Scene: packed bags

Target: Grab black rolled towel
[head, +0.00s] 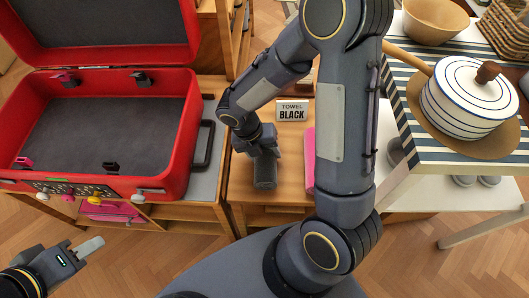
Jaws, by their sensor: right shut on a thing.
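The black rolled towel (265,174) is a dark grey-black roll on the wooden shelf top, below a sign reading "TOWEL BLACK" (292,111). My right gripper (262,152) points down at it and is shut on its upper end. The fingertips are partly hidden by the wrist, and I cannot tell whether the towel touches the surface. My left gripper (84,250) is at the lower left, away from the towel, with nothing visible in it. Its finger gap is not clear.
An open red suitcase (187,150) with an empty dark interior lies to the left. A pink roll (309,160) is right of the towel, partly behind my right arm. A striped table (440,155) with a lidded white pot (465,100) and a wooden bowl (435,20) stands at right.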

